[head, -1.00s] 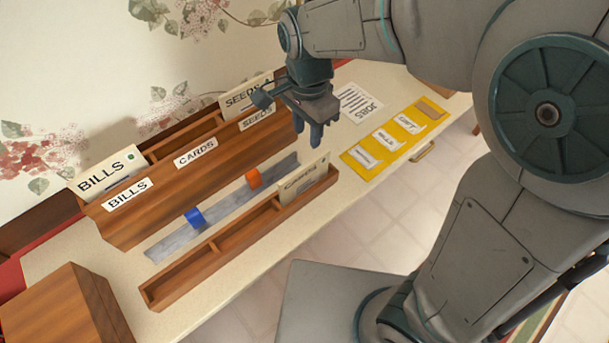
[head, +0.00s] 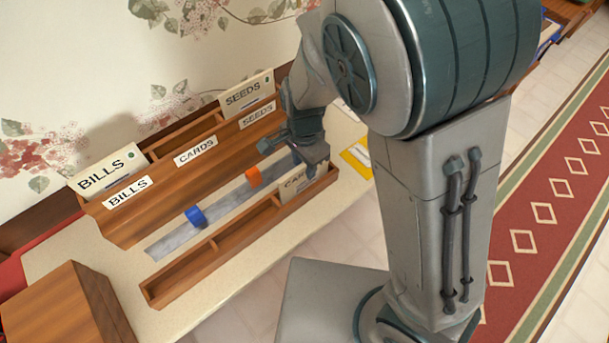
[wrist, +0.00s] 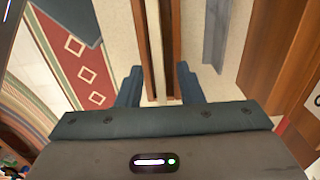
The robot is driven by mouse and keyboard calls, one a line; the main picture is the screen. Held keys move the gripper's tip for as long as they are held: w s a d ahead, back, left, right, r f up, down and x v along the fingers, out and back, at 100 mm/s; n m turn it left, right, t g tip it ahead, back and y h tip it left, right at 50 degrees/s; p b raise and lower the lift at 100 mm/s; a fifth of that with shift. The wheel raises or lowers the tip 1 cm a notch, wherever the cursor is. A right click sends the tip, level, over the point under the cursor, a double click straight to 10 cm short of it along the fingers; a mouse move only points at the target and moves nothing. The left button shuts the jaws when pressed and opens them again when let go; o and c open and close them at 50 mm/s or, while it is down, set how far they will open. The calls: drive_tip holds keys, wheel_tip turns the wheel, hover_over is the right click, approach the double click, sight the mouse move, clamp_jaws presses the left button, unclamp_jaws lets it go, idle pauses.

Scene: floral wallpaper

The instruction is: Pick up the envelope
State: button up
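A cream envelope labelled CARDS (head: 292,187) stands upright in the right end of the low wooden rack (head: 205,258) at the front of the desk. My gripper (head: 308,168) is just above the envelope and covers part of its top and label in the head view. In the wrist view my gripper (wrist: 158,88) is open, its two dark fingers apart. A thin pale edge, seemingly the envelope (wrist: 162,60), runs between them, with the rack's wood beside it. I cannot tell whether a finger touches it.
A taller wooden sorter (head: 180,190) behind holds a BILLS envelope (head: 108,172) and a SEEDS envelope (head: 247,93). A grey strip with a blue clip (head: 195,216) and an orange clip (head: 253,177) lies between. A wooden box (head: 65,305) stands front left.

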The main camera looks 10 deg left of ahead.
drive_tip(key=shift+f, duration=0.65)
clamp_jaws()
drive_tip(key=shift+r, duration=0.1)
